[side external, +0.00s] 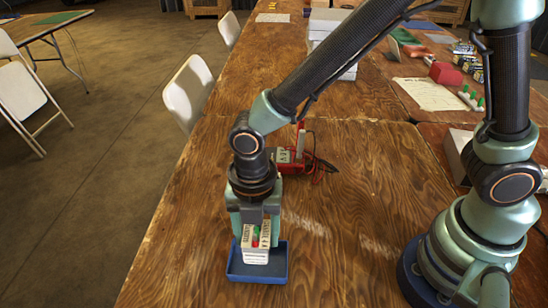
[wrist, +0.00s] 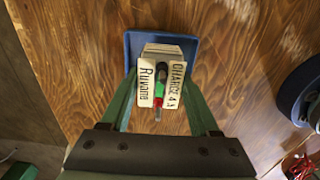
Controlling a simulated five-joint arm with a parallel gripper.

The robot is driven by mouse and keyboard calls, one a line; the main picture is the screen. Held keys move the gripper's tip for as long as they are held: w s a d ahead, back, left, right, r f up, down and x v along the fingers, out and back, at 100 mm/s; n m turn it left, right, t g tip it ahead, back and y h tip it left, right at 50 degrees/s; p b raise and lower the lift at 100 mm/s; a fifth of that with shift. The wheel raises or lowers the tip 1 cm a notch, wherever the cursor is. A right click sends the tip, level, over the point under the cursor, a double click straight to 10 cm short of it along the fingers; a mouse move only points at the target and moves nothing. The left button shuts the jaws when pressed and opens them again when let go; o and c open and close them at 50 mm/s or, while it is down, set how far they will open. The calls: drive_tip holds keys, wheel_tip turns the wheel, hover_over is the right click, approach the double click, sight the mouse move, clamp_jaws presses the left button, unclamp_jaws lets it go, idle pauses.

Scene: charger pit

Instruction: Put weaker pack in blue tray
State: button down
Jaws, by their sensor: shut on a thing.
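My gripper (side external: 256,222) points straight down and is shut on a pale battery pack (side external: 256,256). The shallow blue tray (side external: 258,279) is right under and around the pack. In the wrist view the tray (wrist: 133,42) shows behind the pack's far end. The pack looks upright and within the tray's outline. I cannot tell whether its bottom touches the tray floor.
A red meter (side external: 284,158) with red leads stands on the wooden table behind my gripper. White boxes (side external: 332,40) stand farther back. A paper sheet (side external: 427,94), a red block (side external: 446,73) and several small packs lie at the back right. The table right of the tray is clear.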

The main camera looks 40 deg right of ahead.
sight(258, 250)
drive_tip(key=shift+f, duration=2.5)
drive_tip(key=shift+f, duration=0.15)
drive_tip(key=shift+c, duration=0.6)
unclamp_jaws()
